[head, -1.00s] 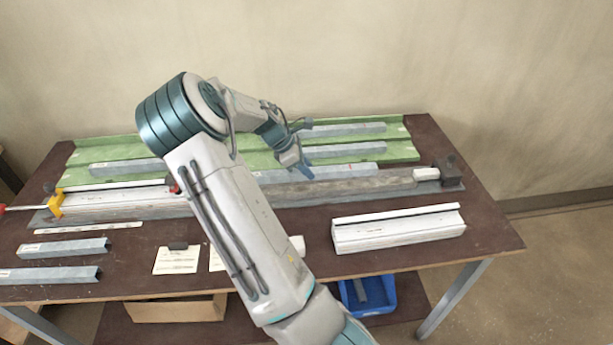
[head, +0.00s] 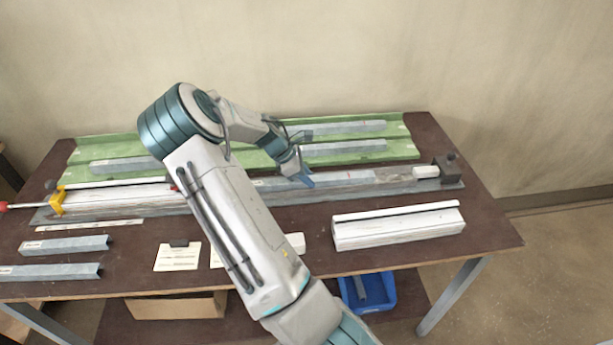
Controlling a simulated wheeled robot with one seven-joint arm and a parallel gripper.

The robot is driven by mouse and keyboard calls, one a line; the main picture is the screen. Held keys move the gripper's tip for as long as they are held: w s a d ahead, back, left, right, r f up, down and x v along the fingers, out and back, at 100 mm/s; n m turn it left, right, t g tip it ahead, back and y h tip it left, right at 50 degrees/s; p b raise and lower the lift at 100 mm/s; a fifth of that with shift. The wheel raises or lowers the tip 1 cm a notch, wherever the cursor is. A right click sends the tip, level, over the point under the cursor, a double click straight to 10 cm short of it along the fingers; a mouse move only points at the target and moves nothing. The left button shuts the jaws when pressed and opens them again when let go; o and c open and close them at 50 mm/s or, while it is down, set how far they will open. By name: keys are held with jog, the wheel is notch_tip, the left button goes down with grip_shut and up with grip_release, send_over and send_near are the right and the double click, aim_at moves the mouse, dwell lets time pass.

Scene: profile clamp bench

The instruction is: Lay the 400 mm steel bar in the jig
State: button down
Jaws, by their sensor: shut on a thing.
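My gripper (head: 306,181) is shut on a grey steel bar (head: 345,177), gripping it left of its right end. The bar lies level and lengthwise over the long jig (head: 400,186) on the bench. I cannot tell whether it touches the jig bed or is slightly above it. My arm hides the bar's left part and the jig's middle. The jig has a dark end block (head: 447,169) and a white block (head: 426,171) at right. At left are a yellow clamp (head: 57,202) and a long pale block (head: 115,199).
A green tray (head: 400,150) behind the jig holds several steel bars (head: 345,147). A white profile block (head: 398,228) stands at front right. Two short steel bars (head: 65,245) and a card (head: 177,258) lie at front left. A blue bin (head: 370,290) is below.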

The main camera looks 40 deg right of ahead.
jog(key=c, duration=1.4)
grip_release()
jog(key=shift+s+a+f, duration=0.15)
jog(key=shift+a+f, duration=0.1)
jog(key=shift+f, duration=0.25)
jog(key=d+r+v, duration=0.1)
jog(key=v, duration=1.1)
jog(key=s+a+r+m+t+y, duration=0.2)
jog(key=s+a+r+m, duration=0.1)
jog(key=s+a, duration=0.4)
jog(key=s+a+r+m+t+y, duration=0.1)
jog(key=s+a+r+m+t, duration=0.1)
jog(key=s+a, duration=0.6)
jog(key=s+a+r+m+t+y, duration=0.2)
jog(key=s+a+r+m, duration=0.1)
jog(key=s+a+m, duration=0.3)
jog(key=shift+s+a+r+m+y, duration=0.35)
jog(key=shift+s+a, duration=0.6)
jog(key=shift+a, duration=0.95)
